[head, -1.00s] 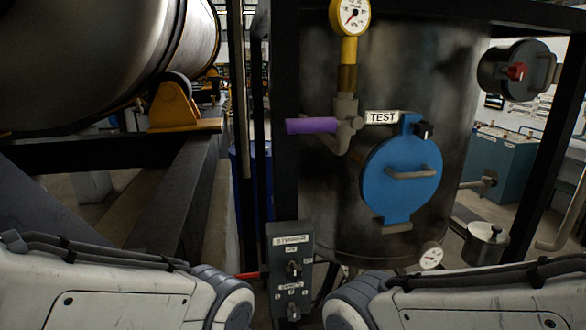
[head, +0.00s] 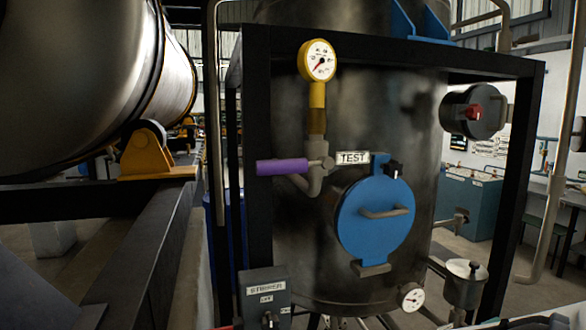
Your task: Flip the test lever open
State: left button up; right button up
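The test lever (head: 282,167) has a purple grip and sticks out horizontally to the left from a grey valve body (head: 318,155). A white "TEST" label (head: 352,158) is just right of the valve. Above it, a yellow pipe (head: 317,95) carries a round yellow-rimmed gauge (head: 319,61) with a red needle. A grey bent pipe runs below the valve toward the dark tank (head: 385,110). Neither of my grippers shows in the head view.
A blue round hatch (head: 375,222) with a grey handle is right of and below the lever. A black frame post (head: 257,215) stands behind the lever's left part. A grey "STIRRER" switch box (head: 265,297) is below. A large metal cylinder (head: 85,70) fills the upper left.

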aim_at(291, 166)
jog(key=z, duration=2.5)
jog(key=i, duration=0.55)
jog(key=u, duration=2.85)
